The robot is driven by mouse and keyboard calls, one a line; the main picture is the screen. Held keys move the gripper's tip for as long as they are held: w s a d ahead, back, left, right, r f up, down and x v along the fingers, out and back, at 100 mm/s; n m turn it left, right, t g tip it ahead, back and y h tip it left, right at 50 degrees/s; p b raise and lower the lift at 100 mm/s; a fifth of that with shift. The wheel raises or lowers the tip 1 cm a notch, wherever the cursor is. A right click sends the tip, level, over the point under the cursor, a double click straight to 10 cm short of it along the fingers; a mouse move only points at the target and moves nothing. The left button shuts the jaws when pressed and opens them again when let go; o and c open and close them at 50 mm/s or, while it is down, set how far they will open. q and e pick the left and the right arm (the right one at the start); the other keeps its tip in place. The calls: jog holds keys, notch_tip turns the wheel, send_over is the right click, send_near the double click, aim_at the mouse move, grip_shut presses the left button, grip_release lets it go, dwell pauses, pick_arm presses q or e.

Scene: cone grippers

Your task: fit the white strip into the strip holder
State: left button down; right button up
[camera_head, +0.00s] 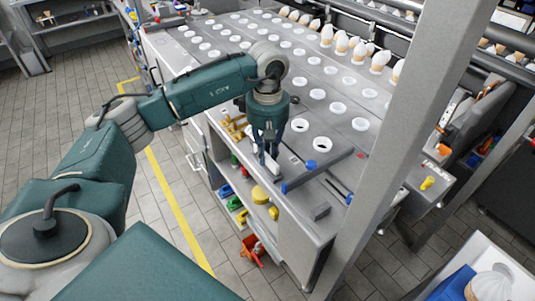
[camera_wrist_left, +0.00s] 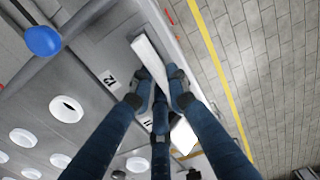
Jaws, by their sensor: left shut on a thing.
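My left gripper (camera_head: 268,152) points down over the near edge of the grey worktop. In the left wrist view its blue fingers (camera_wrist_left: 161,100) are shut on the white strip (camera_wrist_left: 148,56). The strip sticks out on both sides of the fingers, and its middle is hidden by them. It lies along the worktop's edge; I cannot tell whether it touches the surface. A dark grey bar with blue parts (camera_head: 325,165) lies to the right of the gripper. I cannot tell for certain which part is the strip holder. My right gripper is not in view.
The worktop (camera_head: 312,79) has rows of white round rings (camera_head: 323,144). White and tan cones (camera_head: 380,61) stand along its back. A grey post (camera_head: 400,130) rises at the right. Coloured parts, one yellow (camera_head: 260,194), are below the near edge. The tiled floor at left is open.

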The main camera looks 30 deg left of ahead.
pick_arm(q)
jog(key=shift+f+b, duration=0.35)
jog(key=shift+f, duration=0.15)
dwell(0.5)
jog(key=shift+r, duration=0.55)
dwell(2.8)
jog(key=shift+f+b, duration=0.55)
jog(key=c, duration=1.6)
grip_release()
jog(key=shift+r, duration=0.15)
notch_tip(320, 180, up, 12)
jog(key=shift+f, duration=0.1)
